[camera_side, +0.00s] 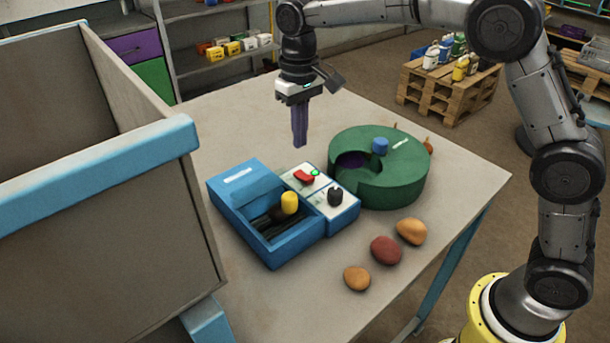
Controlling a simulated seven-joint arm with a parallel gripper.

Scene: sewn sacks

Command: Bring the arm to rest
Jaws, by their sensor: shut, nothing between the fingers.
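My gripper (299,128) hangs above the back part of the table, fingers pointing down. Its purple-grey fingers are shut with nothing between them. It is apart from everything on the table. Below it stands a blue machine (231,208) with an open trough, a yellow knob and dark rollers or bars inside. A white-topped control box (318,187) with a red switch, a green light and a black knob adjoins it. A round green drum (394,183) with a notch and a blue knob sits to the right.
Several potato-like lumps (386,250) lie at the table's front right. A large grey bin with a blue rim (112,159) fills the left. The table (230,120) is clear at the back. A pallet with bottles (447,88) stands on the floor behind.

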